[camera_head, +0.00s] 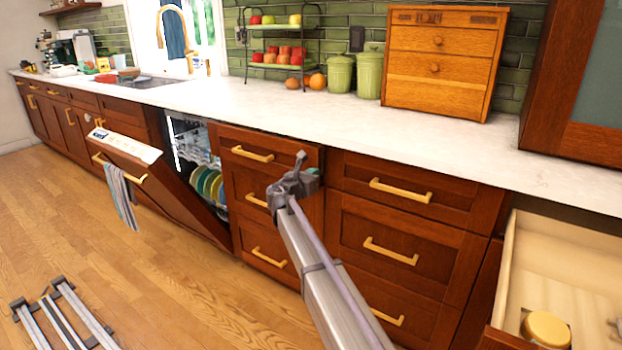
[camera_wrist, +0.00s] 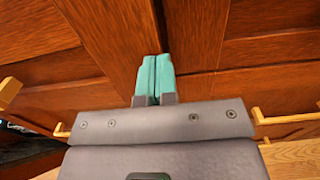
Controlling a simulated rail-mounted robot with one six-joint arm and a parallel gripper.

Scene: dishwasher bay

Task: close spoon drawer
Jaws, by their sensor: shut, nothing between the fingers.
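My gripper (camera_head: 299,160) is in front of the drawer stack right of the dishwasher, its tip near the right end of the top drawer (camera_head: 228,138). That drawer has a brass handle and its front seems to stand slightly forward; nothing inside it shows. In the wrist view the teal fingers (camera_wrist: 155,78) are together and empty, in front of brown wood panels; I cannot tell whether they touch. A pale-lined drawer (camera_head: 560,250) at the far right stands open, with a yellow-lidded jar (camera_head: 546,328) inside. No spoon shows, so I cannot tell which is the spoon drawer.
The dishwasher door (camera_head: 165,190) hangs partly open, with a towel (camera_head: 120,195) on it and plates (camera_head: 207,184) in the rack. The white counter (camera_head: 300,112) holds a fruit stand (camera_head: 277,58), green canisters (camera_head: 369,73) and a wooden box (camera_head: 440,65).

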